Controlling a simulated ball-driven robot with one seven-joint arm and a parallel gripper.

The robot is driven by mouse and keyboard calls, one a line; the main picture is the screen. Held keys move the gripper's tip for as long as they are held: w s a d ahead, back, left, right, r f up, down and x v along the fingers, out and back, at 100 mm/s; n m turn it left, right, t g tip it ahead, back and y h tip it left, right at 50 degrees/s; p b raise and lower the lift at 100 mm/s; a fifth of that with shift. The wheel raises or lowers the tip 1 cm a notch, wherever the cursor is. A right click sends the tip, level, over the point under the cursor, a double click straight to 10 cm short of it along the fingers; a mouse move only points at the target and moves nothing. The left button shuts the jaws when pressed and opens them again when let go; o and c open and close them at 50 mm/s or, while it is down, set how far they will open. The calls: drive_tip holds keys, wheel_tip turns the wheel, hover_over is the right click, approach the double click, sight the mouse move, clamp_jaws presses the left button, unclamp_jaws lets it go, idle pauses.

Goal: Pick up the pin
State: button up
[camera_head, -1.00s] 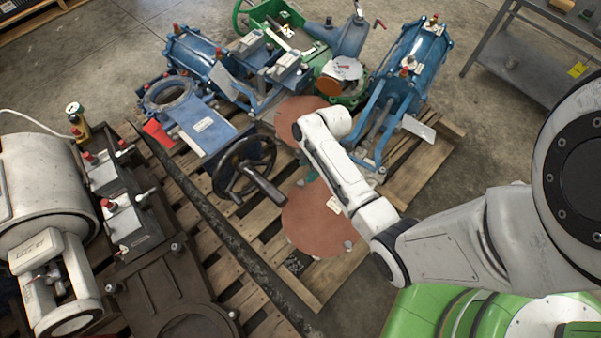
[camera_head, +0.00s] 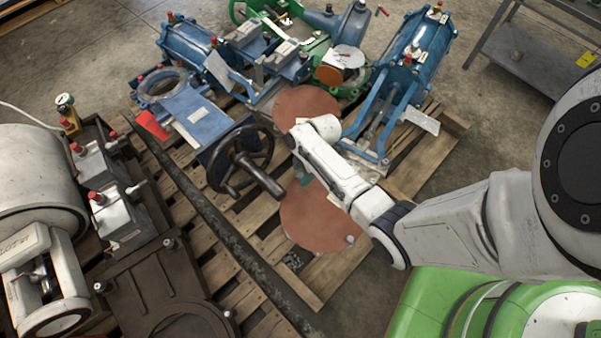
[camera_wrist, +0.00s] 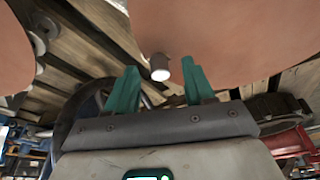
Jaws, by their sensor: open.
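The pin (camera_wrist: 159,67) is a short pale metal cylinder at the edge of a red-brown disc (camera_wrist: 225,35) in the wrist view. My gripper (camera_wrist: 159,72) is open, its two teal fingers on either side of the pin, with visible space between them and it. I cannot tell whether the fingertips are level with the pin. In the head view my arm hides most of my gripper; a bit of teal finger (camera_head: 305,180) shows between two red-brown discs. I cannot surely pick out this pin there.
The near disc (camera_head: 310,225) and the far disc (camera_head: 303,102) lie on a wooden pallet (camera_head: 318,280). A black handwheel (camera_head: 240,160) stands close left of my gripper. Blue valve assemblies (camera_head: 410,60) stand behind. A grey shelf (camera_head: 530,60) is at the upper right.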

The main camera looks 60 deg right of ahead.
drive_tip(key=shift+f, duration=0.35)
clamp_jaws()
